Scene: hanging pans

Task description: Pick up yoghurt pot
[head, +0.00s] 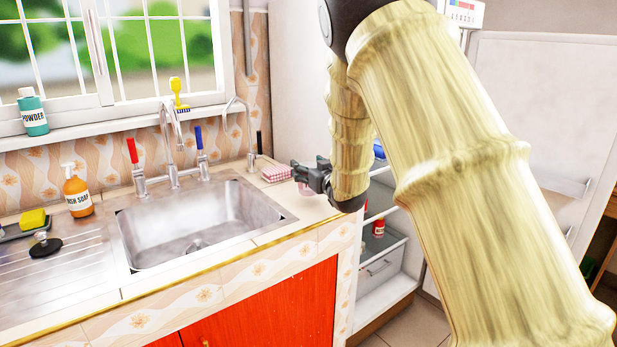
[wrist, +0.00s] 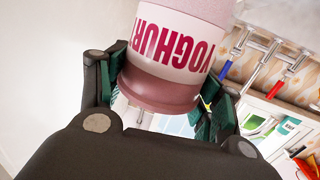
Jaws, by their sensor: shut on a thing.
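The yoghurt pot (wrist: 172,55) is pale pink with dark pink lettering and a dark pink band at one end. In the wrist view it sits between the green-padded fingers of my gripper (wrist: 160,92), which are shut on it. Its upper part runs out of the picture. In the head view my gripper (head: 302,175) is at the right end of the sink counter, with a small pink part of the pot (head: 303,188) showing at the fingers. The rest is hidden there by the gripper. I cannot tell whether the pot touches the counter.
A metal sink (head: 200,222) with taps is left of my gripper. A red-checked cloth (head: 276,172) lies close by. An orange soap bottle (head: 77,192) and yellow sponge (head: 33,219) are farther left. An open shelved unit holding a red jar (head: 378,228) stands to the right.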

